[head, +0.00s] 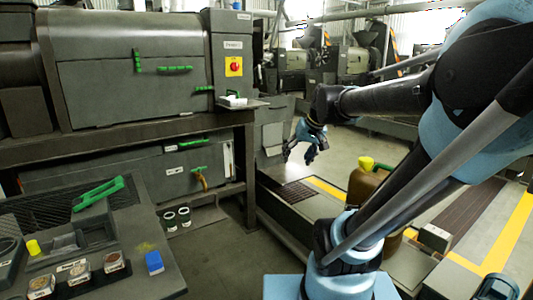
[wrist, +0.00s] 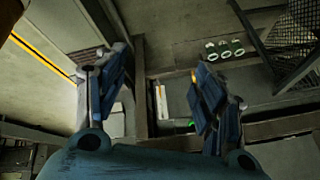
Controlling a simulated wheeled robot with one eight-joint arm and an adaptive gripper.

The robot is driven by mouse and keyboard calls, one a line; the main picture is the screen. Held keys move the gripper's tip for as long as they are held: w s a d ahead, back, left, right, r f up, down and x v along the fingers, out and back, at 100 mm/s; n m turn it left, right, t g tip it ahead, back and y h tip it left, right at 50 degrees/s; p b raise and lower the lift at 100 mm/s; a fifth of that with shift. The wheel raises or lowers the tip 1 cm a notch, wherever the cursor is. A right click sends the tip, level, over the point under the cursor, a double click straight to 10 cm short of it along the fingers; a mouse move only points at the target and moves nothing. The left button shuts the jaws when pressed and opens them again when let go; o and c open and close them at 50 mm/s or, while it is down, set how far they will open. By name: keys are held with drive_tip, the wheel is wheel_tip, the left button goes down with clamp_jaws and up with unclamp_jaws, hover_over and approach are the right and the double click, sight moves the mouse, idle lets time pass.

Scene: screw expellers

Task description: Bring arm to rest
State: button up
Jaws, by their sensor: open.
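My arm crosses the right side of the head view, in light blue and black. My gripper (head: 303,146) hangs in the air near the middle of the head view, to the right of the dark machine (head: 150,70) and clear of its frame. In the wrist view my gripper (wrist: 160,95) shows its two blue fingers spread wide apart. Nothing is between them, so it is open and empty.
Several small jars (head: 177,218) stand under the machine. A brown jug (head: 368,185) with a yellow-green cap stands behind my arm. Open floor lies mid-view.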

drive_tip(key=s+d+f+g+h, duration=0.1)
drive_tip(key=s+d+f, duration=0.3)
drive_tip(key=s+f, duration=0.3)
drive_tip(key=s+d+f+m+g+h, duration=0.1)
drive_tip(key=s+d+f, duration=0.3)
drive_tip(key=s+f, duration=0.4)
drive_tip(key=shift+s+m+g+h, duration=0.3)
drive_tip(key=shift+s+h, duration=0.3)
drive_tip(key=shift+s, duration=0.35)
drive_tip(key=shift+w+f, duration=0.15)
drive_tip(key=shift+w, duration=0.3)
